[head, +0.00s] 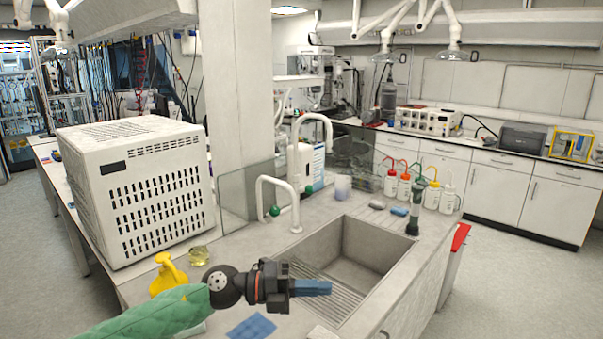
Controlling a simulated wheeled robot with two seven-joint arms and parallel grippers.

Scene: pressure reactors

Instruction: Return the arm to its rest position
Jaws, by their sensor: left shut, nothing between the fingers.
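My left arm comes in from the lower left in a green quilted sleeve (150,318). My left gripper (326,287) is shut and empty, with its blue fingers together. It shows over the near left part of the sink (365,255), pointing right. My right arm and gripper are not in this view.
A white perforated box (140,190) stands on the bench at left. A yellow funnel-like object (168,275) and a small yellowish glass (198,255) are near my forearm. White taps (293,205), a glass panel (245,192) and several wash bottles (404,187) stand around the sink.

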